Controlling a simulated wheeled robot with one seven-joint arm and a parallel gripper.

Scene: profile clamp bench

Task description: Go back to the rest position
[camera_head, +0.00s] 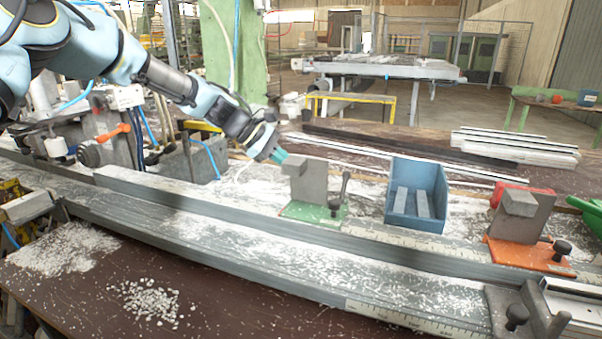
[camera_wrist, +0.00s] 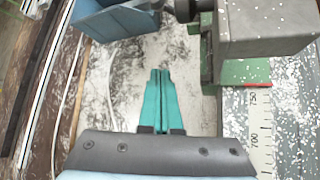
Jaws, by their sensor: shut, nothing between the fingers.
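My gripper (camera_head: 279,156) is at the left of the green-based clamp (camera_head: 310,190), above the chip-covered bench. In the wrist view its teal fingers (camera_wrist: 160,85) are together with nothing between them. The green-based clamp has a grey block and a dark lever; its block also shows at the upper right of the wrist view (camera_wrist: 265,30). The fingers appear apart from the clamp.
A blue bin (camera_head: 413,215) with grey bars inside stands right of the green-based clamp. An orange-based clamp (camera_head: 530,253) is farther right. A long grey rail (camera_head: 200,235) with a scale crosses the front. Pale profiles (camera_head: 515,147) lie at the back right.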

